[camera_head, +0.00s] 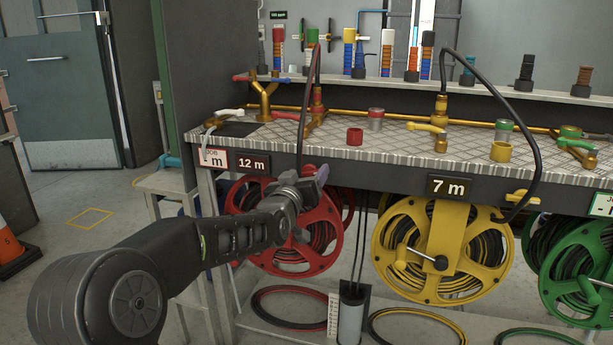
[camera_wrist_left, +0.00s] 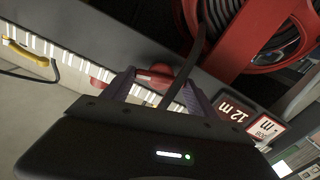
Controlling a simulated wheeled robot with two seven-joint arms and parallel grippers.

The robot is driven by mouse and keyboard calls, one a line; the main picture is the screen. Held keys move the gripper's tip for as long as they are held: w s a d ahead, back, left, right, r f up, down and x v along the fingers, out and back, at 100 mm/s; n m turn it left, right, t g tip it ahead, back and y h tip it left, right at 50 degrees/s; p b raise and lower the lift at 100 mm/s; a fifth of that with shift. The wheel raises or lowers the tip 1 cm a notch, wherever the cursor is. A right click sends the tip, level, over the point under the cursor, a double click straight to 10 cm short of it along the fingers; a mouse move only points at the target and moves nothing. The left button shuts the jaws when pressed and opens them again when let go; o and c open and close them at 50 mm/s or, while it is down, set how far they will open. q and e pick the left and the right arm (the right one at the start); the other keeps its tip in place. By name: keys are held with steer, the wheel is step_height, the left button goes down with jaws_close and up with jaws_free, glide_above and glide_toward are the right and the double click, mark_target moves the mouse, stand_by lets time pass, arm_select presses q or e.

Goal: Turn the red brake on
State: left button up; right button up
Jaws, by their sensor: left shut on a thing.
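The red reel (camera_head: 325,243) hangs under the bench, behind my left arm, below the "12 m" sign. The red brake (camera_wrist_left: 155,77) is a small red lever near the bench edge; in the head view only a bit of it shows beside my fingers (camera_head: 309,169). My left gripper (camera_head: 316,178) is at this lever, and in the left wrist view its two fingers (camera_wrist_left: 160,94) stand on either side of the red piece, shut on it. The fingers hide part of the lever, so its exact angle is unclear. My right gripper is not in view.
A black hose (camera_head: 302,110) runs down close to my left gripper. The yellow reel (camera_head: 481,263) with its yellow brake (camera_head: 516,198) is to the right, then a green reel (camera_head: 583,275). Colored fittings and pipes cover the bench top (camera_head: 352,153). Coiled hoses lie below.

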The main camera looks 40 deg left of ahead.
arm_select(q)
steer(key=shift+f+m+b, duration=0.1)
steer(key=shift+m+b, duration=0.3)
steer(key=shift+m, duration=1.3)
steer(key=o, duration=1.4)
steer(key=shift+c, duration=0.2)
steer(key=v, duration=0.8)
steer(key=shift+p, duration=0.45)
